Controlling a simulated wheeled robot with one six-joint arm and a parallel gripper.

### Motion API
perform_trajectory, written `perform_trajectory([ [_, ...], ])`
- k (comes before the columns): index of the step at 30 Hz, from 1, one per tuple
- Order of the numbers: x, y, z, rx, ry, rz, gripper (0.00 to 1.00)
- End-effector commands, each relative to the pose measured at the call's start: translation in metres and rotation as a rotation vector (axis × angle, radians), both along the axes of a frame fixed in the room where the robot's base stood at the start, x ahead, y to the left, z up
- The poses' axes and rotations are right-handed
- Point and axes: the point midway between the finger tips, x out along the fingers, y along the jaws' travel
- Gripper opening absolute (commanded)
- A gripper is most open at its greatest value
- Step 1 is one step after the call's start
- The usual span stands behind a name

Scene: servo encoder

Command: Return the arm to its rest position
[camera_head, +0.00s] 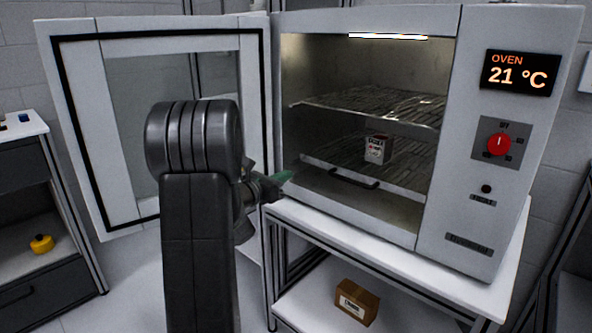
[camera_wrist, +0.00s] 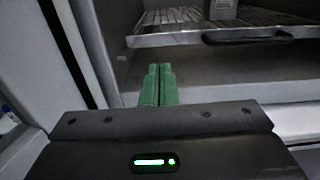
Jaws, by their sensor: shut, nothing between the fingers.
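My gripper (camera_head: 283,177) is in front of the oven opening, near its lower left edge. In the wrist view its green fingers (camera_wrist: 158,85) are together with nothing between them. My arm (camera_head: 198,220) is bent and stands in front of the open oven door. The oven (camera_head: 487,220) has its door (camera_head: 75,130) swung wide open to the left. A small white and dark box with a red mark (camera_head: 377,149) stands upright on the lower rack (camera_head: 405,172), apart from my gripper. Its lower part also shows at the top of the wrist view (camera_wrist: 222,8).
The lower rack's dark handle (camera_head: 353,180) is at the front. An upper rack (camera_head: 400,104) is above it. The oven stands on a white table (camera_head: 480,302), with a brown carton (camera_head: 357,301) on the shelf below. A drawer unit (camera_head: 30,290) with a yellow object (camera_head: 41,244) is at left.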

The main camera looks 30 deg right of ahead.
Motion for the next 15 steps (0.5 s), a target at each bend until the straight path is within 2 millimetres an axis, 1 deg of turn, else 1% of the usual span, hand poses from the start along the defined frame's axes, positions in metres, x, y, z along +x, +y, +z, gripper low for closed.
perform_trajectory([
  [1, -0.002, 0.008, 0.001, 0.001, 0.000, 0.003, 0.00],
  [6, -0.009, 0.023, 0.000, 0.001, -0.001, 0.001, 0.00],
  [15, -0.011, 0.025, -0.001, 0.001, 0.000, 0.000, 0.00],
])
